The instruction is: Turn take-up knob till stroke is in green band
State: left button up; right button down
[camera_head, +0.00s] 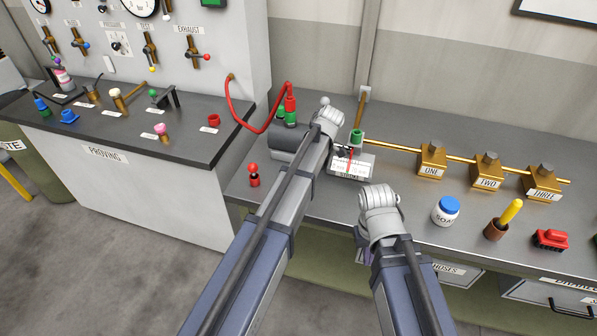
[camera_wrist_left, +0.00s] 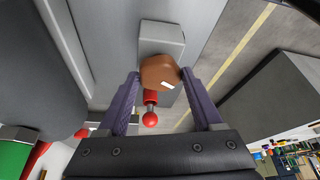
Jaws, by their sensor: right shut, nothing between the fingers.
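A brown knob (camera_wrist_left: 160,72) with a white mark sits on a grey block (camera_wrist_left: 162,35) in the left wrist view. My left gripper (camera_wrist_left: 160,78) has a purple finger on each side of this knob; I cannot tell whether they press on it. In the head view the left gripper is mostly hidden behind its own wrist, beside a small white scale plate (camera_head: 352,166) with a red pointer. The plate's bands are too small to read. My right gripper (camera_head: 362,246) is shut and empty, low in front of the bench edge and partly hidden by its wrist.
A grey cylinder (camera_head: 288,140) with a red hose (camera_head: 240,118) is left of the plate.

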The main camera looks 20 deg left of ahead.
pick_arm(q)
jog(key=o, duration=0.3)
jog(key=shift+o, duration=0.2)
jog(key=p+v, duration=0.7)
jog(key=shift+d+r, duration=0.2)
jog(key=shift+r, duration=0.15)
jog(key=shift+s, duration=0.1)
